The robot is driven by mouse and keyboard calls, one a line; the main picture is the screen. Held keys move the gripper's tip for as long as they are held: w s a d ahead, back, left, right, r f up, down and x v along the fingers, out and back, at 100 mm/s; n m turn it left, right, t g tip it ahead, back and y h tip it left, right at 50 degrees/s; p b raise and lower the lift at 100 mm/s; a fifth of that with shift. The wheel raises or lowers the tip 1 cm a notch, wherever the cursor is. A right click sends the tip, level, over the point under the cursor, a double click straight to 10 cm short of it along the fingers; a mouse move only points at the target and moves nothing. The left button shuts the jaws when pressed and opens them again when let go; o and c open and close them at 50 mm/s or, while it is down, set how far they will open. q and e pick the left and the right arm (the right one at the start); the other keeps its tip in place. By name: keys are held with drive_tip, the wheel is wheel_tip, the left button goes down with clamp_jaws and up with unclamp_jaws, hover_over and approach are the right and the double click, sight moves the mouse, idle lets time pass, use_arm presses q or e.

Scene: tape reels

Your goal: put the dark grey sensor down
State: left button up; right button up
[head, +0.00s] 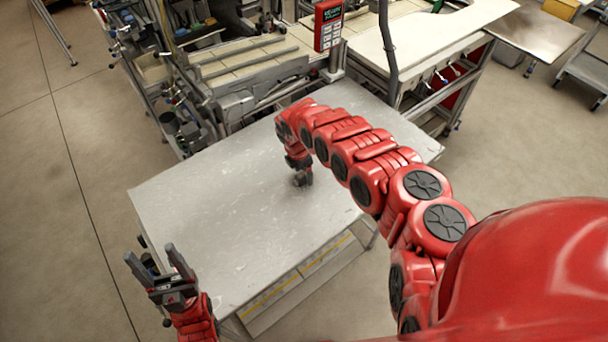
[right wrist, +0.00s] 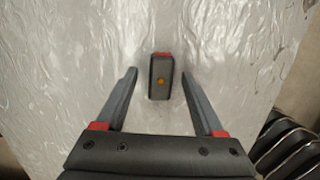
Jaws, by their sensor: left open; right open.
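The dark grey sensor (right wrist: 161,82) is a small block with a red end and an orange mark on top. In the right wrist view it lies on the grey table (right wrist: 230,40). My right gripper (right wrist: 159,73) is open, with one finger on each side of the sensor and a visible gap on both sides. In the head view the right gripper (head: 301,179) points down low over the table, and I cannot make out the sensor apart from it. My left gripper (head: 152,253) is open and empty, by the table's near left corner.
The table (head: 220,210) is otherwise bare, with wide free room left of the right gripper. Behind it stand a machine bench (head: 250,65) with a red control box (head: 328,25) and a pale workbench (head: 440,35). Dark curved parts (right wrist: 285,145) show at lower right in the wrist view.

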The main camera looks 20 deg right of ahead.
drive_tip(key=shift+d+f, duration=0.15)
drive_tip(key=shift+f, duration=0.3)
clamp_jaws()
